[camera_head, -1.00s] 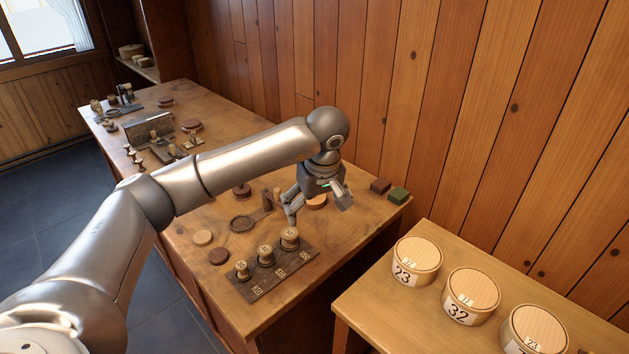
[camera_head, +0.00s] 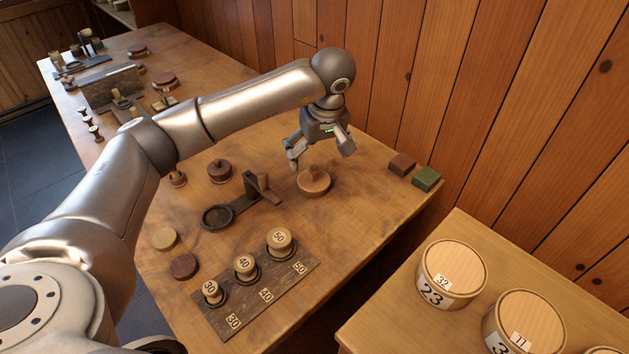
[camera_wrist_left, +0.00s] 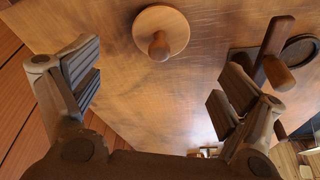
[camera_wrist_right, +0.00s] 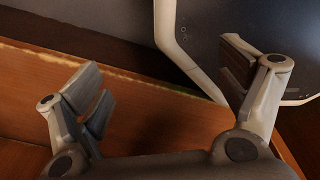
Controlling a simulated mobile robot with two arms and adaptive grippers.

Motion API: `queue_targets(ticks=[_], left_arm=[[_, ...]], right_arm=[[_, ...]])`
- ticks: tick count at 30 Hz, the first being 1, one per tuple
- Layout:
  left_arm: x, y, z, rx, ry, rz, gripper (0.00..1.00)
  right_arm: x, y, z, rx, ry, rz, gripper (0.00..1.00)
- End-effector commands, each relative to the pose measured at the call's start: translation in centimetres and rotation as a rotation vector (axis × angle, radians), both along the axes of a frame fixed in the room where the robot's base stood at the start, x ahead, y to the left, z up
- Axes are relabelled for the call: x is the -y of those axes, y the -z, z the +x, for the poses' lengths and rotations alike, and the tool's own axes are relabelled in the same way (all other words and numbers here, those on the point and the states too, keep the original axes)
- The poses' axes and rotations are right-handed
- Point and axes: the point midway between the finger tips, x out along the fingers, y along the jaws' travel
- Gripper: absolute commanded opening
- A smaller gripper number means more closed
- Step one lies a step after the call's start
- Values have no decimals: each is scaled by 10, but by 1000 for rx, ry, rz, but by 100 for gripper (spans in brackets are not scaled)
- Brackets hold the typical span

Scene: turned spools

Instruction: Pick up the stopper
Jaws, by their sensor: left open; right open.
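The stopper looks to be the light wooden disc with an upright knob (camera_head: 313,181), standing on the workbench towards the wall side. It also shows in the left wrist view at the top middle (camera_wrist_left: 160,32), beyond the fingertips. My left gripper (camera_head: 320,156) is open and empty, above the bench and just behind the stopper in the head view, not touching it. In the left wrist view its open fingers (camera_wrist_left: 155,85) have bare bench between them. My right gripper (camera_wrist_right: 165,80) is open and empty in its own wrist view; it does not show in the head view.
A dark ring with a wooden handle (camera_head: 217,216) lies left of the stopper. A board with numbered spools (camera_head: 258,302) is nearer. A brown block (camera_head: 402,164) and a green block (camera_head: 426,178) sit at the right edge. Numbered round boxes (camera_head: 451,272) stand on another table.

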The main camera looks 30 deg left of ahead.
Motion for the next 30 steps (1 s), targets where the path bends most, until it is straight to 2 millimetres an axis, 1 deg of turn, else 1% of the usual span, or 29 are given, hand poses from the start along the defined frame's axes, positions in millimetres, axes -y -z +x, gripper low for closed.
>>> queue_targets(ticks=[1, 7, 10, 14, 17, 21, 24, 27, 30], left_arm=[[-1, 7, 0, -3, -1, 0, 93], [-7, 35, 5, -6, -1, 0, 93], [-10, 47, 8, -3, -1, -1, 93], [-12, 55, 10, -1, 0, 0, 93], [-15, 64, 12, -5, -1, -1, 93], [-22, 83, 18, -5, -2, 1, 93], [-23, 96, 21, -3, -1, -1, 93], [-25, 103, 22, -2, 1, 0, 93], [-25, 104, 22, 0, 1, 0, 93]], right_arm=[[0, 1, 2, 3, 0, 0, 91], [-1, -7, 12, 19, -1, 2, 91], [-1, -8, 11, 19, -1, 2, 91], [-1, -10, 11, 18, -1, 2, 91], [-1, -16, 10, 18, -2, 2, 91], [-1, -26, 10, 17, -2, 2, 91], [-1, -27, 10, 17, -2, 2, 91], [-1, -27, 10, 17, -2, 2, 91], [-1, -26, 10, 17, -3, 2, 91]])
